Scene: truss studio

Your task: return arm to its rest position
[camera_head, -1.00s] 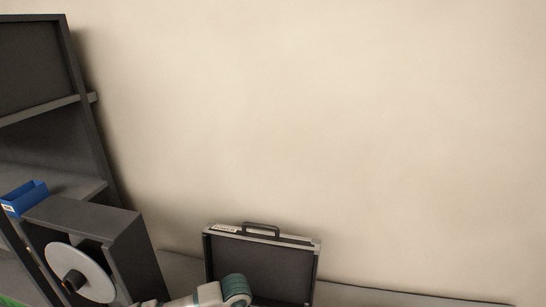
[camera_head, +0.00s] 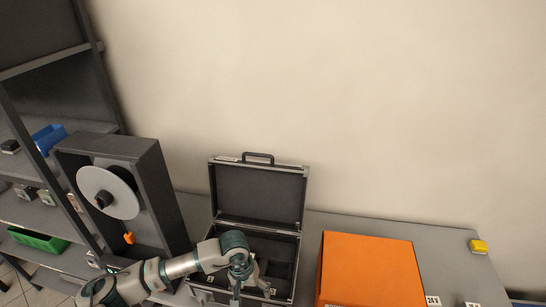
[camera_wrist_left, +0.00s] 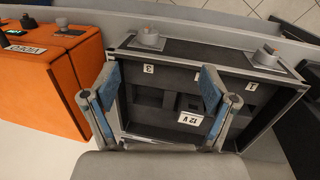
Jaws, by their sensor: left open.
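My left arm (camera_head: 180,266) comes in from the lower left in the head view and bends down at a teal joint. My left gripper (camera_head: 250,290) is over the front part of an open black case (camera_head: 258,195); its tips are hard to make out there. In the left wrist view, my left gripper (camera_wrist_left: 160,85) has its two blue-padded fingers wide apart with nothing between them. The case's dark insert (camera_wrist_left: 180,78), with cut-outs and white labels, lies beyond the fingers. Whether they touch the case is unclear. My right gripper is in neither view.
An orange box (camera_head: 370,270) stands on the grey bench (camera_head: 440,245) right of the case. A yellow block (camera_head: 478,246) is at the bench's right end. A dark frame with a grey reel (camera_head: 108,192) stands left. Shelves hold a blue bin (camera_head: 48,139) and green bin (camera_head: 38,240).

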